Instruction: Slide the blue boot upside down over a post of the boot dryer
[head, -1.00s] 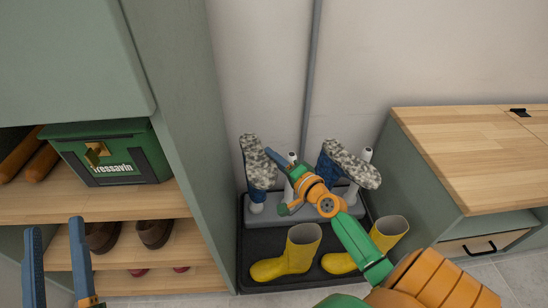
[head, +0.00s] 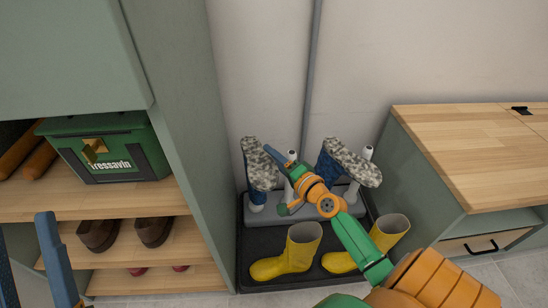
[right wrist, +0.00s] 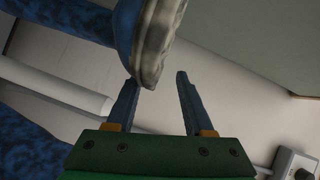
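Two blue boots with speckled soles stand upside down on the grey boot dryer (head: 262,217), one at the left (head: 258,165) and one at the right (head: 345,163). Each appears to be over a white post. A bare post (head: 369,153) shows at the right. My right gripper (head: 270,153) is beside the left boot's sole. In the right wrist view its fingers (right wrist: 155,90) are apart with nothing between them; a boot sole (right wrist: 158,40) is just beyond the left fingertip, contact unclear. My left gripper (head: 28,245) is open and empty at the lower left, partly cut off.
Two yellow boots (head: 300,250) (head: 388,232) stand on a black tray (head: 290,284) in front of the dryer. A shelf unit (head: 190,200) with shoes and a green box (head: 108,148) is at the left, a wood-topped cabinet (head: 470,150) at the right. The wall is close behind.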

